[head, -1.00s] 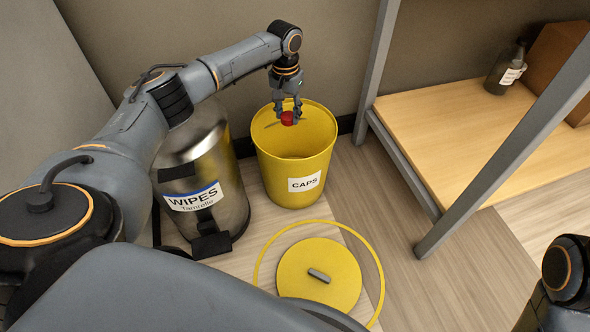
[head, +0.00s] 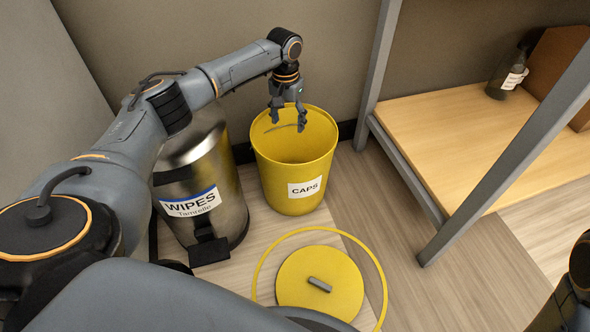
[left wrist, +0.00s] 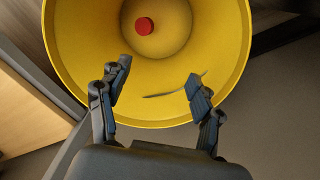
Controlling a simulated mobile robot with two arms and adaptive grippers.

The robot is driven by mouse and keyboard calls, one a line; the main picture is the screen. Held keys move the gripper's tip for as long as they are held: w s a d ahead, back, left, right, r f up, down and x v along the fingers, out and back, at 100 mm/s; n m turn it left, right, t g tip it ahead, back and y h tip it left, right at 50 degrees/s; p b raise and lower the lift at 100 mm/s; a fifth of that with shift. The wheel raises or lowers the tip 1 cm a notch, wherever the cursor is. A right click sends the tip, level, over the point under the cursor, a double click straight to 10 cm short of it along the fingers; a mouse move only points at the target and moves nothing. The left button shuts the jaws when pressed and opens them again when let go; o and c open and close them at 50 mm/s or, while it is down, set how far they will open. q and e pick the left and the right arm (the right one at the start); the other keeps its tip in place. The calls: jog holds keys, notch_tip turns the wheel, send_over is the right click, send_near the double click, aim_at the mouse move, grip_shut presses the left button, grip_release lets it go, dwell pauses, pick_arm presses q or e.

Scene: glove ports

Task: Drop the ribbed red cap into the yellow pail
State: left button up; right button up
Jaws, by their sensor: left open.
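The yellow pail (head: 290,165) with a "CAPS" label stands on the floor, upright and without its lid on. My left gripper (head: 289,126) is open and empty above the pail's mouth. In the left wrist view its fingers (left wrist: 158,88) are spread apart over the pail's rim (left wrist: 238,75). The red cap (left wrist: 145,26) lies inside the pail, on or near its bottom, apart from the fingers. Its ribs are too small to make out. The cap is hidden in the head view. My right gripper is not in view.
A steel bin (head: 215,175) labelled "WIPES" stands left of the pail. A yellow lid (head: 320,283) lies on the floor in front, inside a yellow ring. A wooden shelf (head: 460,125) with a grey frame is at the right, with a dark bottle (head: 506,76) on it.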

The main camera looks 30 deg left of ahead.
pick_arm(q)
notch_tip(320, 180, up, 12)
jog(key=shift+a, duration=0.15)
dwell(0.4)
dwell(0.3)
